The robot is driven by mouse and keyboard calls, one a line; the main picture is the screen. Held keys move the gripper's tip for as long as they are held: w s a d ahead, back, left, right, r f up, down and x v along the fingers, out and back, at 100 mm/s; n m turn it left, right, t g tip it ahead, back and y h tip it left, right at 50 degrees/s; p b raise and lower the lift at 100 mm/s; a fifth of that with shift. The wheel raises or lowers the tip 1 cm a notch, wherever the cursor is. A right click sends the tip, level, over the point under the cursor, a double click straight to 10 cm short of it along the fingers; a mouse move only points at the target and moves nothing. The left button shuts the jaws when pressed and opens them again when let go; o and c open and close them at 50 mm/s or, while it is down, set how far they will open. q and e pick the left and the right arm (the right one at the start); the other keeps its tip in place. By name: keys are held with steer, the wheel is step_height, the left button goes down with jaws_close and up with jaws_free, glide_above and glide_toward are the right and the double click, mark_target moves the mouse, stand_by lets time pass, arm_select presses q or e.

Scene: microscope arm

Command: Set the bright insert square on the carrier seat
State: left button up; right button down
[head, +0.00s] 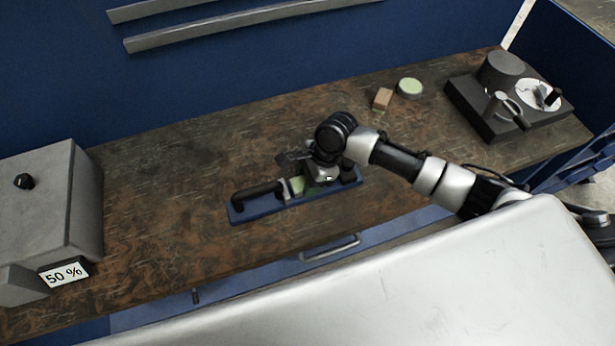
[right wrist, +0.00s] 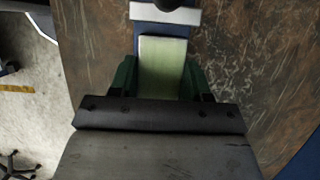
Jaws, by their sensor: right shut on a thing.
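The bright insert is a pale green block (head: 297,185), seen partly under my right gripper in the head view. In the right wrist view the block (right wrist: 162,66) lies lengthwise between two dark green pieces at its sides. My right gripper (head: 313,181) is shut on it, low over the long blue carrier (head: 237,213). A pale cross piece (right wrist: 165,16) of the carrier is just beyond the block's far end. A dark handle (head: 258,194) stands at the carrier's left end. The underside of the block is hidden, so I cannot tell whether it touches the seat. My left gripper is out of view.
A grey box (head: 45,205) with a "50 %" label stands on the left. A small tan block (head: 382,98) and a round pale green disc (head: 410,86) lie behind. A dark instrument (head: 500,95) stands at back right. The brown bench (head: 170,170) left of the carrier is clear.

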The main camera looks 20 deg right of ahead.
steer(key=shift+c, duration=2.2)
jaws_free()
steer(key=shift+f, duration=0.1)
